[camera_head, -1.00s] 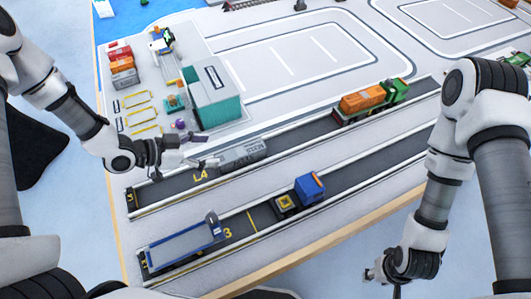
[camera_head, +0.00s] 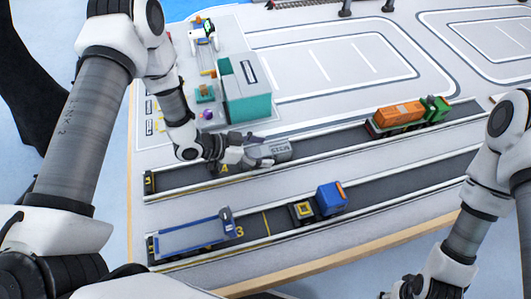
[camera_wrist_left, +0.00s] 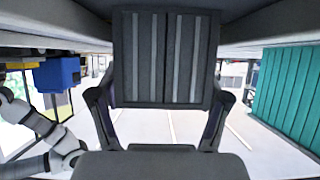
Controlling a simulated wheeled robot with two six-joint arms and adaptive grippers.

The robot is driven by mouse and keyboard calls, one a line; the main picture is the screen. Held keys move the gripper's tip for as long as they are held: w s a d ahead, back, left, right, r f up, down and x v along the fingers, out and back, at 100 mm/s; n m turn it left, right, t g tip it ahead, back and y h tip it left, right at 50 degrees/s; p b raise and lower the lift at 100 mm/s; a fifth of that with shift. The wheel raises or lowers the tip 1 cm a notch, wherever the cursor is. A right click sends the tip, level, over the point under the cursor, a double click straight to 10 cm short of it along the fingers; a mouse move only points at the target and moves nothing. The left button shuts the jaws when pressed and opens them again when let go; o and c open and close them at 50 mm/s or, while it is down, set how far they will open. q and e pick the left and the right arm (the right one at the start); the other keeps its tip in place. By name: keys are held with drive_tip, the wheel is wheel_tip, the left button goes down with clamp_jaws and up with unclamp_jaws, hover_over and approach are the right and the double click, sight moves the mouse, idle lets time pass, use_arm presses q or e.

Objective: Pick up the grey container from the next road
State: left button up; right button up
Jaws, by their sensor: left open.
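The grey container (camera_head: 278,151) lies on the dark far road, beside the L4 marking, partly hidden by my left gripper in the head view. My left gripper (camera_head: 262,155) is open at the container's left end, its fingers close to it. In the left wrist view the container (camera_wrist_left: 165,58) shows its ribbed grey end, between the fingers of the open left gripper (camera_wrist_left: 158,112). I cannot tell whether the fingers touch it. My right gripper (camera_head: 386,295) is barely in the head view at the bottom edge, its fingers mostly cut off.
A teal building (camera_head: 246,96) stands just behind the far road. A truck with an orange container (camera_head: 399,114) is further right on that road. The near road holds a blue truck cab (camera_head: 331,198) and a blue trailer (camera_head: 187,239). Low white kerbs line both roads.

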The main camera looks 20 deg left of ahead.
use_arm(q)
drive_tip(key=shift+a, duration=0.1)
drive_tip(key=c, duration=1.3)
drive_tip(key=shift+c, duration=0.2)
drive_tip(key=shift+r, duration=0.15)
